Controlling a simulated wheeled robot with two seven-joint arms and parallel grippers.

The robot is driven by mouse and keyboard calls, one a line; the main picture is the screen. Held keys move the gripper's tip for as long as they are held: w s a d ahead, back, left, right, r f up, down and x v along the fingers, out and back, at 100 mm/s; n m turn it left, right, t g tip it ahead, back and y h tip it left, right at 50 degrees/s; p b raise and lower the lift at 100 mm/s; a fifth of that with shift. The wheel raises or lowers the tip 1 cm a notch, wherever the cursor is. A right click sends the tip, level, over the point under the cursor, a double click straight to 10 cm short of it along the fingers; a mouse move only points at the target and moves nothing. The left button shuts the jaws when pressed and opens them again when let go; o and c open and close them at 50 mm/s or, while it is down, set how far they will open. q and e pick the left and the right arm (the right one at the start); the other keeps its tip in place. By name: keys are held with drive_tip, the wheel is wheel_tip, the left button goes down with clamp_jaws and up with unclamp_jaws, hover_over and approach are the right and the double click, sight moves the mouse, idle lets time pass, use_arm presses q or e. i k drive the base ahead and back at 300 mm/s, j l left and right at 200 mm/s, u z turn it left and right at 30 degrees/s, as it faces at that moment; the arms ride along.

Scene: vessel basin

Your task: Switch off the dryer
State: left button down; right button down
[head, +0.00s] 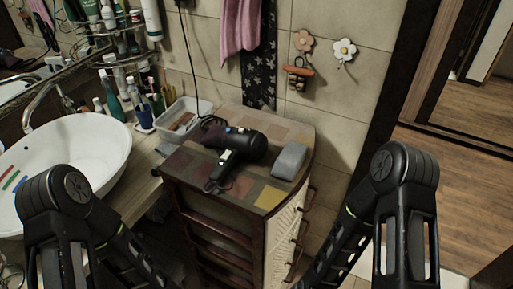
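A black hair dryer (245,142) lies on top of a wooden cabinet (268,200) in the middle of the head view. Its handle points down and left. A pale patch and a small blue part show on the dryer; the switch position is too small to tell. A dark cord runs up the wall behind it. My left arm comes in at the lower left and my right arm at the lower right, both apart from the dryer. The fingertips of both grippers are outside the picture.
A grey box-like object (289,161) lies just right of the dryer. A white basin (75,150) stands at the left, with a plastic tray (183,118), bottles and cups on the counter. Flower hooks (344,48) are on the tiled wall. Open wooden floor (450,200) is at the right.

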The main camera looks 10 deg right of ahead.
sight(226, 155)
drive_tip(key=z, duration=1.75)
drive_tip(key=k+l, duration=0.2)
drive_tip(key=k, duration=0.15)
drive_tip(key=k+l, duration=0.25)
drive_tip(key=k, duration=0.05)
